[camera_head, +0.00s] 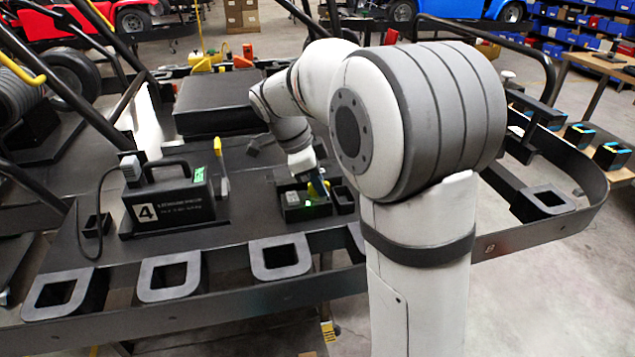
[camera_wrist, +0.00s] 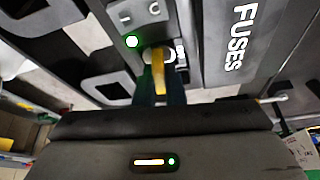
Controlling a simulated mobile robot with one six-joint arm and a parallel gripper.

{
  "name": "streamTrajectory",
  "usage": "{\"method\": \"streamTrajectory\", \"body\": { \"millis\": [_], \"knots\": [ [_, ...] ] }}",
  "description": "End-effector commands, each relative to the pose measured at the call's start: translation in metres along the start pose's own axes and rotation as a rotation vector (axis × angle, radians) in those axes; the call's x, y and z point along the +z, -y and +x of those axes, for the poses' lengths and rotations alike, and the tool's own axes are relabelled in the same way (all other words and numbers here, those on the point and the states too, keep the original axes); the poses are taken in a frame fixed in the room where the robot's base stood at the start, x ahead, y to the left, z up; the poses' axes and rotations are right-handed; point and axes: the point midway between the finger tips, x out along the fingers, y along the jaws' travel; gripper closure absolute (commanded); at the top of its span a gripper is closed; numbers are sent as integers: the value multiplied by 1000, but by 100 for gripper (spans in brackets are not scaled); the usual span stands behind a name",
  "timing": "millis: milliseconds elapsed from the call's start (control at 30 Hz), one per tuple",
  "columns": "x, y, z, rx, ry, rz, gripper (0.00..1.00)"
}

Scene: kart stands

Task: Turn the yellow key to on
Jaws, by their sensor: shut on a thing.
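The yellow key (camera_wrist: 158,72) sits between my two dark fingers in the wrist view, at a small dark panel. My gripper (camera_wrist: 160,92) is shut on it. A round green light (camera_wrist: 132,41) glows on the panel just up and left of the key. In the head view my gripper (camera_head: 318,186) reaches down to a small black box (camera_head: 303,212) on the cart deck, and the key is mostly hidden there.
A black case marked 4 (camera_head: 168,205) with a handle stands left of the box, a yellow lever (camera_head: 222,160) at its side. Square black holders (camera_head: 280,257) line the front edge. A panel lettered FUSES (camera_wrist: 243,40) lies right of the key in the wrist view.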

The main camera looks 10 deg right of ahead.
Motion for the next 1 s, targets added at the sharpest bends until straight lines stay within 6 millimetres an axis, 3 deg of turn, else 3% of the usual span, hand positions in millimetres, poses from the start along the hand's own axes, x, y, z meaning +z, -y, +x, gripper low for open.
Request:
{"method": "streamTrajectory", "body": {
  "millis": [67, 100, 400, 667, 1000],
  "knots": [
    [0, 0, 0, 0, 0, -1, 100],
    [0, 0, 0, 0, 0, -1, 89],
    [0, 0, 0, -1, 0, -2, 65],
    [0, 0, -3, -2, 0, -2, 65],
    [0, 0, -55, -4, 1, -3, 65]
  ]
}}
